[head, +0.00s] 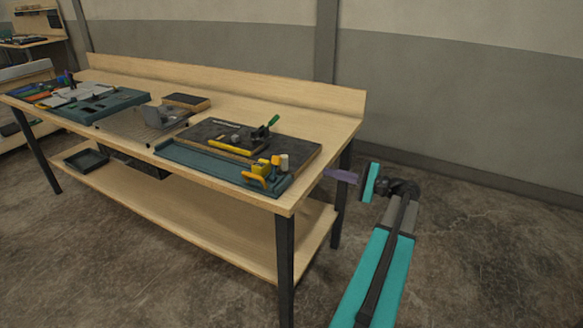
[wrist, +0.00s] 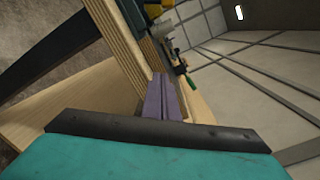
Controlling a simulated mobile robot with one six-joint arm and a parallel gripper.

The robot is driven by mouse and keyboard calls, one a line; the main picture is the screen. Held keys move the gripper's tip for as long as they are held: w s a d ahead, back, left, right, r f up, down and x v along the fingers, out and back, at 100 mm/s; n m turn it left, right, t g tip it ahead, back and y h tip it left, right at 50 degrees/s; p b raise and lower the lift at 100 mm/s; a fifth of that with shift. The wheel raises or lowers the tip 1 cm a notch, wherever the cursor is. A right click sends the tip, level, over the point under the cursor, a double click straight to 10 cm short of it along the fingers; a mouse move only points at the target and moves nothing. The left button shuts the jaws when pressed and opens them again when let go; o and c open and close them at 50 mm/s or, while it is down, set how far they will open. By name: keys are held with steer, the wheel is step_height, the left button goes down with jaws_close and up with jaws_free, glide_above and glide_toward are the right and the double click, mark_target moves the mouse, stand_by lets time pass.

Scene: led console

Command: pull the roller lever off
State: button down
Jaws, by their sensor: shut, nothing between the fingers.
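My gripper (head: 341,176) is shut and empty, with purple fingers, in the air just off the right end of the workbench. In the wrist view its fingers (wrist: 166,97) lie together and point along the bench edge. A yellow fixture (head: 258,171) with a small pale cylinder (head: 284,162) stands on the bench's near right corner, left of my gripper and apart from it. A green-handled lever (head: 271,122) stands on a dark board behind it. I cannot tell which of these is the roller lever; both are small here.
The wooden workbench (head: 335,122) has a raised back board and a lower shelf (head: 215,235). A dark board (head: 300,149), a teal tray (head: 190,160) and several tools lie on it. The concrete floor right of the bench is clear.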

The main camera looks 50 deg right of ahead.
mark_target(296, 169)
steer(key=a+r+n+y, duration=0.1)
steer(key=w+a+n+y, duration=0.1)
steer(key=a+r+n+y, duration=0.1)
steer(key=shift+w+r+y+b, duration=0.25)
steer(key=shift+r+y+b, duration=0.05)
steer(key=shift+r, duration=0.05)
steer(key=shift+a, duration=0.1)
steer(key=p+x, duration=0.1)
steer(key=x, duration=0.8)
steer(key=shift+w, duration=0.25)
steer(key=shift+a+r+p, duration=0.25)
steer(key=shift+a, duration=0.3)
steer(key=shift+a+r+p, duration=0.25)
steer(key=shift+a, duration=0.25)
steer(key=shift+s+a+r, duration=0.2)
steer(key=shift+a+r, duration=0.25)
steer(key=shift+a, duration=0.35)
steer(key=shift+d, duration=0.1)
steer(key=shift+w, duration=0.1)
